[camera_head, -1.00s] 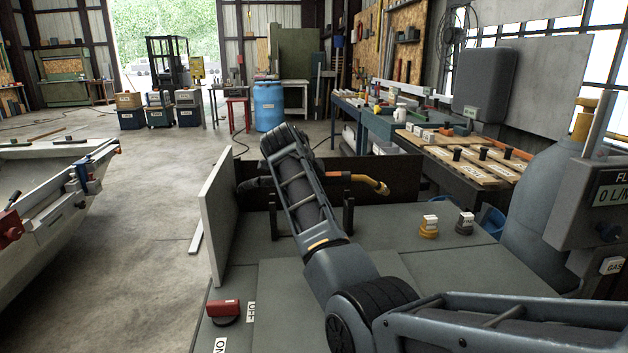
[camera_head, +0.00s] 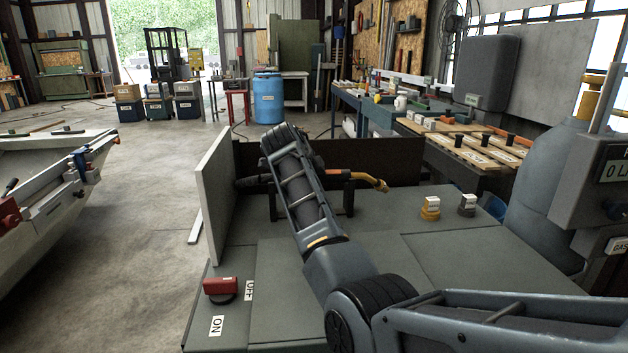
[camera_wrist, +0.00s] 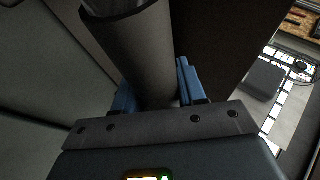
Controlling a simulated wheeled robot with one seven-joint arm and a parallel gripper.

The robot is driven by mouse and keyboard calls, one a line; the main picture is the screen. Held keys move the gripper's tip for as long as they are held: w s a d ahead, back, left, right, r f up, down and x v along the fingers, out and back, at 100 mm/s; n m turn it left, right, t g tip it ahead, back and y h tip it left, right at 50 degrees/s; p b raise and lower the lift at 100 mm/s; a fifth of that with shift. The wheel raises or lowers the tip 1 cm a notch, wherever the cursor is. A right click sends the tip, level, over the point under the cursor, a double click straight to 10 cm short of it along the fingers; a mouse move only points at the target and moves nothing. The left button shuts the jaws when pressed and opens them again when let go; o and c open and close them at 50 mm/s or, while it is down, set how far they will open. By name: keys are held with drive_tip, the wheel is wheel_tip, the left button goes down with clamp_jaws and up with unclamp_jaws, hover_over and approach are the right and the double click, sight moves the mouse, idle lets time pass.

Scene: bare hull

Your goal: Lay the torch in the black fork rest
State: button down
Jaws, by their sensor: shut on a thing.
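The torch shows in the head view with a thin orange-yellow neck (camera_head: 364,177) bent down at its right end and a dark hose end at its left. It lies level, crossing behind my arm. The black fork rest (camera_head: 349,197) has two upright posts on the grey bench, one either side of my arm. The torch is at the height of the post tops; I cannot tell whether it touches them. In the wrist view my gripper (camera_wrist: 154,92) has its blue fingers shut on the torch's dark round handle (camera_wrist: 142,50). My arm hides the grip in the head view.
A pale upright panel (camera_head: 214,190) stands left of the rest, with a dark panel (camera_head: 398,160) behind. An orange cup (camera_head: 430,208) and a dark cup (camera_head: 467,206) stand to the right. A red switch (camera_head: 220,286) is at the front left. A large cylinder (camera_head: 545,210) stands at right.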

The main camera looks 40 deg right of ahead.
drive_tip(key=shift+f+b, duration=0.25)
drive_tip(key=shift+b, duration=0.05)
idle(0.4)
drive_tip(key=c, duration=0.8)
unclamp_jaws()
drive_tip(key=shift+o, duration=1.2)
drive_tip(key=shift+f, duration=0.1)
drive_tip(key=v, duration=0.8)
